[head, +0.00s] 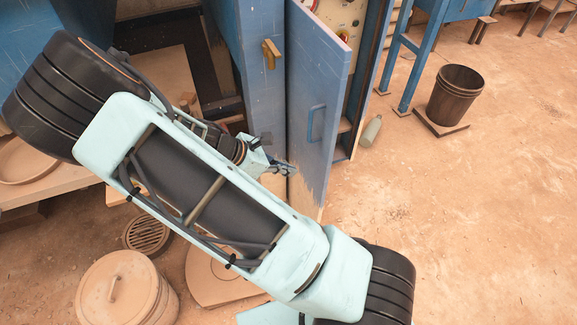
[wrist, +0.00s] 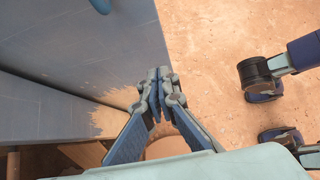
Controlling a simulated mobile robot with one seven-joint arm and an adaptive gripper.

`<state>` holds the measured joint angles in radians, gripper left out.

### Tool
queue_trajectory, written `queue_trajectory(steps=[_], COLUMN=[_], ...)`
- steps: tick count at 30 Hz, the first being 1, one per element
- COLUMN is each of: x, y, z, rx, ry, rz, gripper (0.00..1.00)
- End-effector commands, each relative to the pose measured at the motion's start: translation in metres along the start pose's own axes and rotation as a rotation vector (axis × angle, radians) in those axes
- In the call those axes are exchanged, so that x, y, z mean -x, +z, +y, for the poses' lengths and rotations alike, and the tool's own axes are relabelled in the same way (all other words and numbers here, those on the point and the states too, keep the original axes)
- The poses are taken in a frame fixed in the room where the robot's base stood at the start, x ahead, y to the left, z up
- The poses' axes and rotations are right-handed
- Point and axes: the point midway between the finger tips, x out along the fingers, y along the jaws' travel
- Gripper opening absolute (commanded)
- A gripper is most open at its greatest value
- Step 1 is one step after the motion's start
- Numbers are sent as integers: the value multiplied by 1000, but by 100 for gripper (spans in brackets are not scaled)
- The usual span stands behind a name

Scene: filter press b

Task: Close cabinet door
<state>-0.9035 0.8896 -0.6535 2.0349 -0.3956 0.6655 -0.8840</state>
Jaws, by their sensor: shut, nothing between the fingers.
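The blue cabinet door (head: 318,95) stands open in the head view, swung out toward me, with a blue handle (head: 316,123) on its face. The cabinet interior (head: 342,18) shows behind its right edge. My gripper (head: 292,170) is at the lower part of the door, near its left side. In the wrist view my gripper (wrist: 158,82) is shut and empty, beside the door's worn lower edge (wrist: 125,70). I cannot tell whether the fingertips touch the door. My arm hides part of the area to the left of the door.
A lidded round container (head: 125,290) and a floor grate (head: 148,235) are at lower left. The dusty floor (head: 470,220) on the right is clear.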

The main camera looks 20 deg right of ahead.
Motion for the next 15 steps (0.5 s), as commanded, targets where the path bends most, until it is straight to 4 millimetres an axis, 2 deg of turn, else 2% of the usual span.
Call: queue_trajectory(steps=[3, 9, 15], x=[-29, -69, -85], y=[0, 2, 22], z=[-1, -1, 0], rx=[0, -2, -1], ry=[-4, -3, -1], rz=[-4, -3, 0], gripper=[0, 0, 0])
